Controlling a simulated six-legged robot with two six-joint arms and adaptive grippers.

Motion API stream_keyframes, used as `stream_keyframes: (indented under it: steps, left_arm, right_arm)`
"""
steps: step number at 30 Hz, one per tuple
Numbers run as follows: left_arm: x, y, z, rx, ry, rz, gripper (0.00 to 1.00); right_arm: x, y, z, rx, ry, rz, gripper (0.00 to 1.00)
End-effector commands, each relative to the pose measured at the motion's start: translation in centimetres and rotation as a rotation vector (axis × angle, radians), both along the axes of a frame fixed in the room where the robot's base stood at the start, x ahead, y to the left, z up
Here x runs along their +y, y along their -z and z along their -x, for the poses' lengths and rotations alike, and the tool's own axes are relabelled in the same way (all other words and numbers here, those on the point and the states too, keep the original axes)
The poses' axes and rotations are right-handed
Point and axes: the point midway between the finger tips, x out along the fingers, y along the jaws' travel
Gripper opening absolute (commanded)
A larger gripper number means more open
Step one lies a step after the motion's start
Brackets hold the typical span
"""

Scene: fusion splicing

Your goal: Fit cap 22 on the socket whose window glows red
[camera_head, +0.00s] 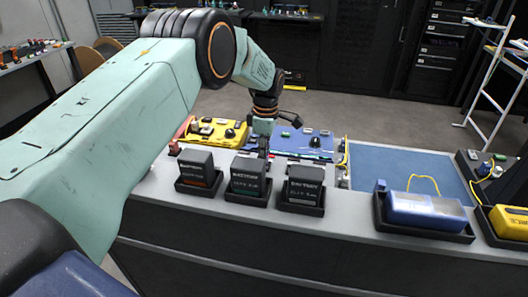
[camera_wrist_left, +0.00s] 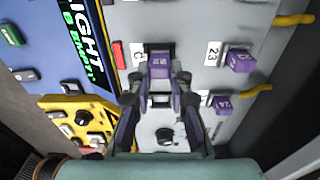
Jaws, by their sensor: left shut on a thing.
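In the left wrist view my left gripper (camera_wrist_left: 160,72) is shut on a purple cap marked 22 (camera_wrist_left: 158,67). The cap is in front of a grey panel (camera_wrist_left: 190,20), just right of a white label with a C (camera_wrist_left: 137,56). A small window glowing red (camera_wrist_left: 118,55) is left of that label. The socket itself is hidden behind the cap and fingers, so I cannot tell whether the cap touches it. In the head view my left gripper (camera_head: 262,140) reaches down behind the row of battery boxes; the cap cannot be made out there.
Purple caps (camera_wrist_left: 238,61) and (camera_wrist_left: 221,104) sit right of the gripper, beside labels. A black knob (camera_wrist_left: 165,136) is below. A yellow device (camera_wrist_left: 75,120) and a blue panel with a display (camera_wrist_left: 85,65) are left. Battery boxes (camera_head: 248,178) line the bench front.

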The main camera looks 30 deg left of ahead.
Motion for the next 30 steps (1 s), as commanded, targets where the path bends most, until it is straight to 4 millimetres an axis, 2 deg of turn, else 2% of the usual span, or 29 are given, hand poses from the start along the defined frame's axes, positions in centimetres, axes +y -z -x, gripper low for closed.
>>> stream_keyframes:
  steps: [28, 29, 30]
  left_arm:
    - [0.0, 1.1, 0.0, 0.000, 0.000, 0.000, 0.00]
    - [0.0, 1.1, 0.0, 0.000, 0.000, 0.000, 0.22]
    - [0.0, 1.1, 0.0, 0.000, 0.000, 0.000, 0.25]
  right_arm:
    - [0.0, 0.6, 0.0, 0.000, 0.000, 0.000, 0.40]
    - [0.0, 0.6, 0.0, 0.000, 0.000, 0.000, 0.40]
    - [0.0, 0.6, 0.0, 0.000, 0.000, 0.000, 0.40]
